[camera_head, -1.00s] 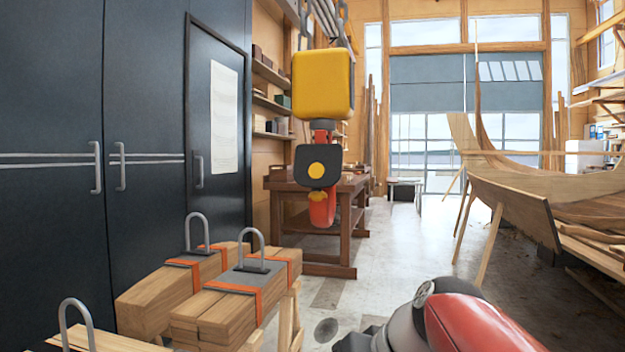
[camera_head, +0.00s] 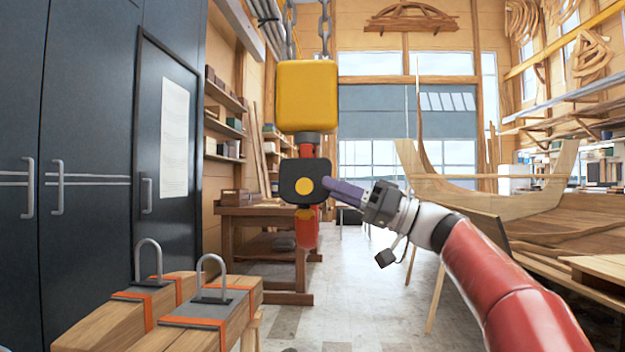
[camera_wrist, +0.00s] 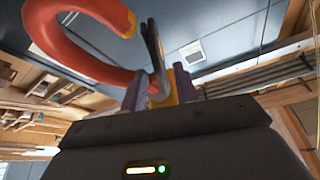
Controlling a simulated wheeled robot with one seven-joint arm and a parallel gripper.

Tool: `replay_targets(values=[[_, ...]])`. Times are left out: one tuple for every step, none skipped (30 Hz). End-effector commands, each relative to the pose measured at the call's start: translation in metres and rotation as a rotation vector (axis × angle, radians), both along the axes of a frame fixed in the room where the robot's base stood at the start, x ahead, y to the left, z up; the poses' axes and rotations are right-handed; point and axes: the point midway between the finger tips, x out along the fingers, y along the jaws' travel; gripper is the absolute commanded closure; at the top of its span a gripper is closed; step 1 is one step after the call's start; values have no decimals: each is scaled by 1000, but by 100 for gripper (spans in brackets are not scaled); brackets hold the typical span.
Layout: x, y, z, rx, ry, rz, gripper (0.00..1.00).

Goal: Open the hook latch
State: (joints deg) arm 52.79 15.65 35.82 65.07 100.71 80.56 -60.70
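A red hook (camera_head: 307,232) hangs below a yellow block (camera_head: 307,97), with a black housing (camera_head: 291,180) between them. The hook's red curve (camera_wrist: 70,50) fills the upper left of the wrist view. A dark, yellow-edged piece (camera_wrist: 153,45), which looks like the latch, stands next to the hook's tip. My gripper (camera_head: 326,184) reaches in from the right, its purple fingers at the black housing's right side. In the wrist view my gripper (camera_wrist: 160,88) has one finger on each side of the latch piece. I cannot tell whether the fingers press on it.
Wooden beams (camera_head: 185,300) with metal loops lie at the lower left, in front of dark cabinets (camera_head: 90,130). A workbench (camera_head: 262,225) stands behind the hook. A wooden hull (camera_head: 510,205) is at the right. The floor between is open.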

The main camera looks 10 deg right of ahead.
Motion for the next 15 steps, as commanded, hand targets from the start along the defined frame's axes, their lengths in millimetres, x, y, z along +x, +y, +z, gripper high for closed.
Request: replay_targets(values=[[3, 8, 6, 0, 0, 3, 70], [5, 12, 8, 0, 1, 3, 70], [7, 17, 9, 1, 1, 2, 70], [9, 20, 11, 1, 1, 2, 70], [11, 23, 12, 1, 1, 2, 70], [13, 27, 13, 1, 1, 2, 70], [14, 29, 14, 1, 1, 2, 70], [15, 31, 14, 0, 2, 2, 70], [16, 33, 15, -1, 1, 1, 70], [16, 34, 15, -1, 2, 0, 70], [17, 34, 15, 0, 2, -1, 70], [17, 35, 15, 0, 2, -1, 70], [17, 35, 15, 0, 2, -1, 70], [17, 35, 15, 0, 2, -2, 70], [17, 35, 15, 0, 2, -2, 70]])
